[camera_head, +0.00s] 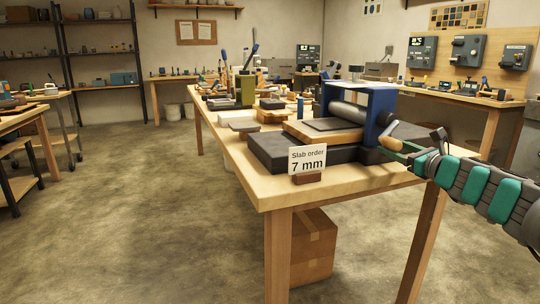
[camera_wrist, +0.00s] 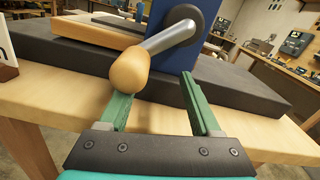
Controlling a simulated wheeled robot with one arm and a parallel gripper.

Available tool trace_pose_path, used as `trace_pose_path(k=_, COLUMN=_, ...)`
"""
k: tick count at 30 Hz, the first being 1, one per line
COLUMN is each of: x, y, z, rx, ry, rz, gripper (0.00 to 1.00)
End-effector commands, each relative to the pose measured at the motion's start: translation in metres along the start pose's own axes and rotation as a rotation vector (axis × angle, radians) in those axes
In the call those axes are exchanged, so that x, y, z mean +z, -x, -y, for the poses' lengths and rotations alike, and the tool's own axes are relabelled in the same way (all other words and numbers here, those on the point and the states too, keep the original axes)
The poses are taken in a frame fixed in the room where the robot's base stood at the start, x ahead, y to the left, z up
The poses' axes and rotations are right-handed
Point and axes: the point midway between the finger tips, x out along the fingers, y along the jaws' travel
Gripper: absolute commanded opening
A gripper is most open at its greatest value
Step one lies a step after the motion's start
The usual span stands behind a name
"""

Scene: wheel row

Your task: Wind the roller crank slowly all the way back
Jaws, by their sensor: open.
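The slab roller has blue side frames (camera_head: 369,113) and a grey roller (camera_head: 348,115), and stands on a dark base on the wooden table. Its crank has a metal arm and a wooden knob (camera_head: 391,143). In the wrist view the wooden knob (camera_wrist: 130,70) lies just beyond my left finger, overlapping its tip, and the metal crank arm (camera_wrist: 168,38) runs up right to a dark hub. My gripper (camera_wrist: 157,88) is open, with green fingers. I cannot tell whether the left finger touches the knob. The gripper also shows at the table's right edge (camera_head: 410,150).
A "Slab order 7 mm" card (camera_head: 308,162) stands at the table's front edge. A slab on a wooden board (camera_head: 311,135) lies at the roller. Tools and blocks crowd the table behind. A cardboard box (camera_head: 313,246) sits under it. The floor at left is clear.

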Motion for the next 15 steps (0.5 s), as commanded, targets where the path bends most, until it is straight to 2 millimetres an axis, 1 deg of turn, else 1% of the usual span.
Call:
trace_pose_path(k=6, x=0.003, y=0.017, z=0.001, rx=-0.002, ry=0.001, rz=0.003, gripper=0.65)
trace_pose_path(k=15, x=0.002, y=0.038, z=0.0, rx=0.0, ry=0.0, rz=0.002, gripper=0.65)
